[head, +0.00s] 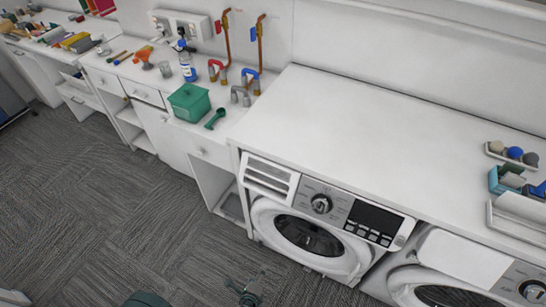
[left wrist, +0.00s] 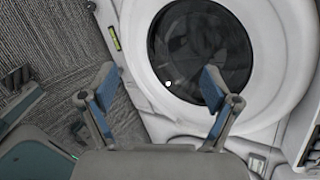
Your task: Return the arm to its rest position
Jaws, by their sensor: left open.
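My left gripper (head: 246,291) shows small and dark at the bottom edge of the head view, above the carpet in front of the washing machine (head: 340,262). In the left wrist view the same gripper (left wrist: 160,85) has its two blue-padded fingers wide apart, with nothing between them. The washing machine's round door (left wrist: 205,50) lies beyond the fingertips in that view. My right gripper is in neither view.
A white counter (head: 350,115) runs above the machines. A green container (head: 189,102), a green scoop (head: 215,118) and a bottle (head: 187,67) stand on the lower counter to the left. A second washing machine (head: 440,292) is at right. The grey carpet (head: 110,215) is clear at left.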

